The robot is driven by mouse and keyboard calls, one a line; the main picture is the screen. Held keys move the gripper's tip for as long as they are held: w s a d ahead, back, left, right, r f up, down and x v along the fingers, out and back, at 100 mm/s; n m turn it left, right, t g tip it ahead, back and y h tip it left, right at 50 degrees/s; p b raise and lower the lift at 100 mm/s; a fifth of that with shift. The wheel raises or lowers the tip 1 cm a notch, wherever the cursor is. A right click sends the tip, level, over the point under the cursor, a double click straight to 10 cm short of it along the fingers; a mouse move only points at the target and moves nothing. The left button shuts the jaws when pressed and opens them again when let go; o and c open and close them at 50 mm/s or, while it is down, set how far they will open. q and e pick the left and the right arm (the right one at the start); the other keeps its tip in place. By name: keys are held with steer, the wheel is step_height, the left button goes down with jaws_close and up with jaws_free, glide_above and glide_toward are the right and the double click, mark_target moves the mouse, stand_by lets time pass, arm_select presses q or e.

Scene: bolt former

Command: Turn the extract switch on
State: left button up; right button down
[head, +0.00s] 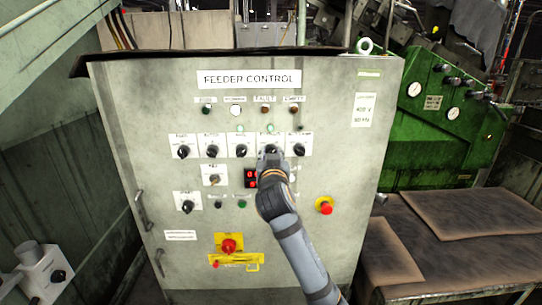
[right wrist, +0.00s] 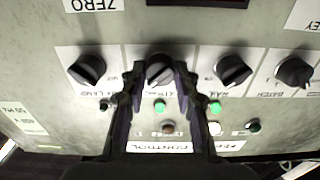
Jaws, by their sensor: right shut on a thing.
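The grey feeder control panel (head: 130,110) faces me with a row of black rotary switches. The extract switch (right wrist: 160,70) is the fourth from the left in that row. My right gripper (head: 271,152) is at this switch, its fingers (right wrist: 160,85) on either side of the black knob and shut on it. In the head view the gripper hides most of the knob. Its exact pointer angle is hard to tell. A small green lamp (head: 270,128) above the switch looks bright; it also shows in the right wrist view (right wrist: 160,105). My left gripper is not in view.
Neighbouring switches sit close on both sides: one to the left (head: 241,151), the work lamp switch (head: 299,150) to the right. Below are a red display (head: 251,178), a red push button (head: 325,206) and a red-and-yellow main switch (head: 229,245). A green machine (head: 440,130) stands right.

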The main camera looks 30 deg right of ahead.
steer(key=c, duration=1)
jaws_free()
steer(key=v, duration=0.7)
steer(key=shift+s+a, duration=0.15)
steer(key=shift+s, duration=0.05)
